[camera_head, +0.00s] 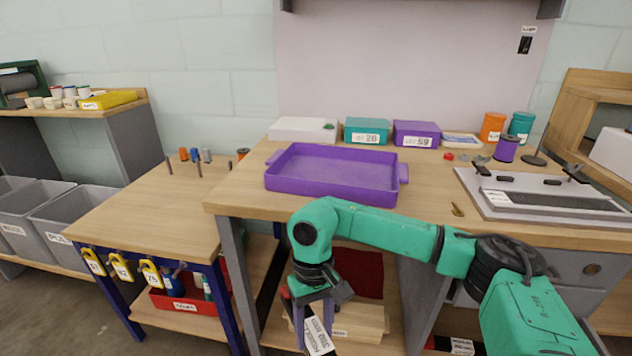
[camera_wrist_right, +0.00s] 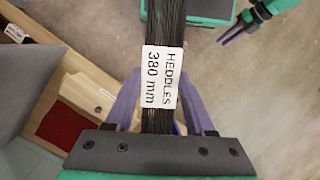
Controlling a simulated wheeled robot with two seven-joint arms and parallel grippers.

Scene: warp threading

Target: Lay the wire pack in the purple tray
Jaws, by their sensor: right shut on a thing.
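The wire pack (camera_wrist_right: 161,75) is a long bundle of thin black wires with a white label reading HEDDLES 380 mm. My right gripper (camera_head: 313,318) is shut on it, with a purple finger on each side in the right wrist view. In the head view the labelled pack (camera_head: 318,337) hangs tilted below my wrist, in front of the bench and lower than its top. The purple tray (camera_head: 283,184) lies empty on the bench, behind and above the gripper. My left gripper (camera_wrist_right: 238,30) shows only at the top right of the wrist view; its opening is unclear.
Behind the tray stand a white box (camera_head: 300,129), a teal box (camera_head: 367,131) and a purple box (camera_head: 416,134). A grey metal fixture (camera_head: 545,195) and a purple spool (camera_head: 507,149) are to the right. A small brass piece (camera_head: 457,209) lies near the front edge.

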